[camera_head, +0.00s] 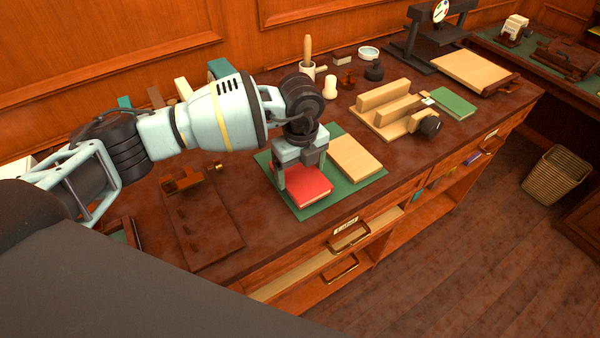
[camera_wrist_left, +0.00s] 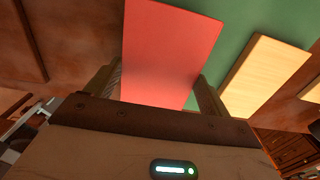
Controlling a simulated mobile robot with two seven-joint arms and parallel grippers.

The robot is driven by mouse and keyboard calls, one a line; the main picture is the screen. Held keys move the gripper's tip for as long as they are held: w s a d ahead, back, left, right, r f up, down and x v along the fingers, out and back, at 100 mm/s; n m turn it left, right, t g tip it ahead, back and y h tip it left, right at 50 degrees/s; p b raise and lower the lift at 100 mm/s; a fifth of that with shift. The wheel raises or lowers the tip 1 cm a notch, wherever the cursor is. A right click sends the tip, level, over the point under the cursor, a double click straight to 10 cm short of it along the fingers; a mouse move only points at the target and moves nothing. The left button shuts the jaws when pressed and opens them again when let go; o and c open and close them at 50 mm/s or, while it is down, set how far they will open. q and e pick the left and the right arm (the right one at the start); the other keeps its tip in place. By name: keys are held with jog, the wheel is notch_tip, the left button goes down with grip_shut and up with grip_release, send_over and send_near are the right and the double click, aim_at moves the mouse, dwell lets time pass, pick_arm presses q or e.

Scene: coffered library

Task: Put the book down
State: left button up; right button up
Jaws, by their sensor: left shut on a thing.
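The red book (camera_head: 303,188) lies flat at the green mat on the bench top, with my left gripper (camera_head: 302,180) over it from above. The gripper is shut on the book, one finger on each side. In the left wrist view the red cover (camera_wrist_left: 168,50) fills the space between the two fingers (camera_wrist_left: 160,85). I cannot tell whether the book touches the green mat (camera_head: 372,177) or is just above it. My right gripper is in neither view.
A pale wooden board (camera_head: 356,159) lies on the mat just right of the book. A wooden stepped stand (camera_head: 392,108) and a green book (camera_head: 453,103) are farther right. A brown board (camera_head: 203,228) with a wooden tool lies to the left. The bench's front edge is close.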

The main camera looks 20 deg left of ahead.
aim_at(301, 174)
pick_arm(q)
jog(key=shift+f, duration=0.85)
jog(key=o, duration=1)
jog(key=shift+f, duration=0.1)
jog(key=shift+c, duration=0.2)
notch_tip(301, 174, up, 12)
jog(key=shift+p, duration=0.35)
jog(key=shift+d, duration=0.1)
